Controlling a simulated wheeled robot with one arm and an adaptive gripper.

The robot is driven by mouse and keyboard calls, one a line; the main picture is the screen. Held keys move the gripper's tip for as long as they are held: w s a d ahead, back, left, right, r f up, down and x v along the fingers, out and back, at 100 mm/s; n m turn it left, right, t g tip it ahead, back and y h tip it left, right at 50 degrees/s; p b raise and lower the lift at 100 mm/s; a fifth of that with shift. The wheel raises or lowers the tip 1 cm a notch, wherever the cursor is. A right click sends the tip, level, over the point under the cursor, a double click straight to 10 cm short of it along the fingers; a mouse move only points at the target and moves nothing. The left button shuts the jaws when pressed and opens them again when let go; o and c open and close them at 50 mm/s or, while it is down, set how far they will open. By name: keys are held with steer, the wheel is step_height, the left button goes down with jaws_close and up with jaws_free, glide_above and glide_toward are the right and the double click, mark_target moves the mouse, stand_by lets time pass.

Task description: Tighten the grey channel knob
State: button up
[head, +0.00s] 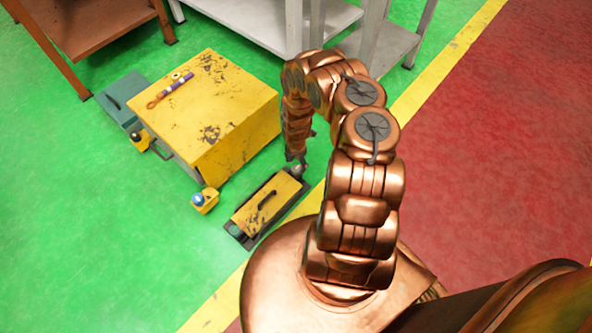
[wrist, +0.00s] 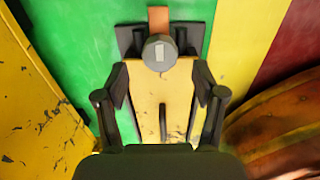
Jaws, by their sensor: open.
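The grey knob (wrist: 158,52) is round with a pale rectangular mark on its face. It sits at the far end of a yellow device (head: 262,207), which has a dark base and a black handle and lies on the green floor. The device also shows in the wrist view (wrist: 150,100). My gripper (wrist: 161,80) is open and empty above the device, its two fingers spread to either side of the yellow body, with the knob just ahead of the fingertips and between their lines. In the head view my gripper (head: 295,157) is at the knob's end, where the knob is hard to make out.
A large worn yellow box (head: 235,130) stands left of the device, with a purple-handled item (head: 172,87) on top. A small yellow box with a blue button (head: 203,200) sits nearby. A teal case (head: 122,98) is behind. Grey shelving (head: 265,25) stands at the back.

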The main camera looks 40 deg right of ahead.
mark_target(296, 168)
steer(key=shift+f+b, duration=1.05)
steer(key=shift+f, duration=0.75)
steer(key=c, duration=1.1)
